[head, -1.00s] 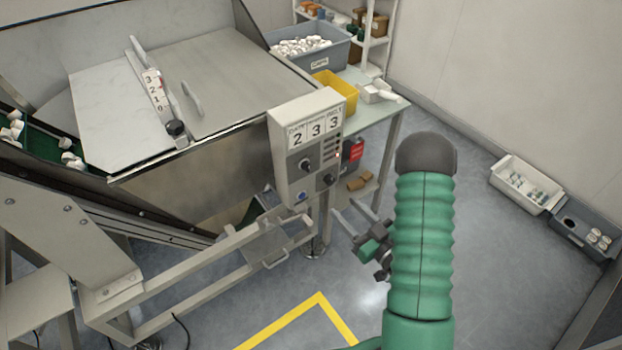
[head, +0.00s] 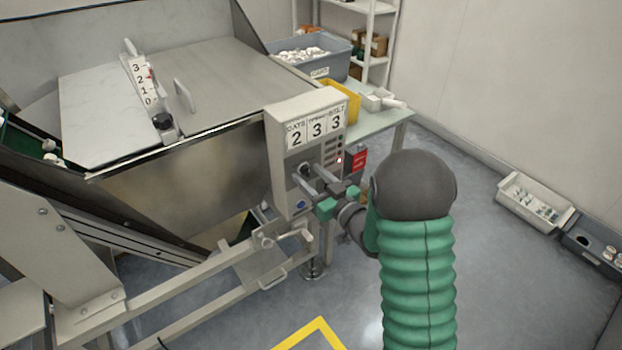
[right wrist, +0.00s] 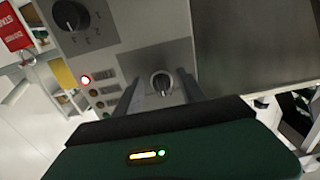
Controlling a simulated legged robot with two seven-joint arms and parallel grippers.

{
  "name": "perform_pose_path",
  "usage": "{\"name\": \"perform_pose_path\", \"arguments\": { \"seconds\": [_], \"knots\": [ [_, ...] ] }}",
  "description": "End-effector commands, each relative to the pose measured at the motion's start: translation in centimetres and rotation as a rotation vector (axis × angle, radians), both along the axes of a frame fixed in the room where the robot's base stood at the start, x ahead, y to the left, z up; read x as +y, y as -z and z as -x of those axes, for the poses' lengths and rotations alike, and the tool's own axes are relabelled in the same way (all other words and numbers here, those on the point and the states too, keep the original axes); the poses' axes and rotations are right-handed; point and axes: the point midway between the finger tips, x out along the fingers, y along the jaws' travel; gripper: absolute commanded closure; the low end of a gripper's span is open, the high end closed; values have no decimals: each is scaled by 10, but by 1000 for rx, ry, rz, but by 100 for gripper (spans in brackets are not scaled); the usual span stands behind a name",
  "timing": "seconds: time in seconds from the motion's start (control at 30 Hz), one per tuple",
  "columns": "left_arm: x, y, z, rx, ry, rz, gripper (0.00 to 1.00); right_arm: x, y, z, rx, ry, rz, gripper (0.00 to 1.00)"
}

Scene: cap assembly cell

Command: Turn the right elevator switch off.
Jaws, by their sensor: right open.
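The control box (head: 276,155) stands at the corner of the hopper, with number cards 2, 3, 3 on its upper face. My right gripper (head: 304,174) is at its front with fingers pointing at the panel. In the right wrist view a switch knob (right wrist: 161,83) with a pale ring sits between the two open fingers of the gripper (right wrist: 160,92); I cannot tell whether they touch it. A larger black dial (right wrist: 70,15) with numbers is at the upper left there. My gripper hides part of the lower panel in the head view. My left gripper is out of view.
A red lit lamp (right wrist: 85,79) and a row of small indicators are beside the knob. A metal frame rail (head: 200,285) runs below. A red sign (head: 359,159) hangs behind the box.

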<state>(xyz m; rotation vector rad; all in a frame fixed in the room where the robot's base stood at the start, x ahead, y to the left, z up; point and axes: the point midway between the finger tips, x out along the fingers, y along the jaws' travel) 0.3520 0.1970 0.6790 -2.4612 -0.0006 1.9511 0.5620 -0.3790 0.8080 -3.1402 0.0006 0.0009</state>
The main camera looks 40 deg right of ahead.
Motion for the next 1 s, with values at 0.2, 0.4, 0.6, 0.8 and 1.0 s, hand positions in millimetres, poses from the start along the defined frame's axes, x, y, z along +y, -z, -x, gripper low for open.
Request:
{"name": "perform_pose_path", "arguments": {
  "seconds": [0.2,0.4,0.6,0.8,1.0],
  "knots": [
    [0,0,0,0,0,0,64,0,0,0,0,0,0,58],
    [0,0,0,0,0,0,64,0,0,0,0,0,0,84],
    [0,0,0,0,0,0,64,0,0,1,1,0,1,100],
    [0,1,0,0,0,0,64,0,1,1,1,0,9,100],
    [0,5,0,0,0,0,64,-1,2,1,1,0,66,100]
  ]
}}
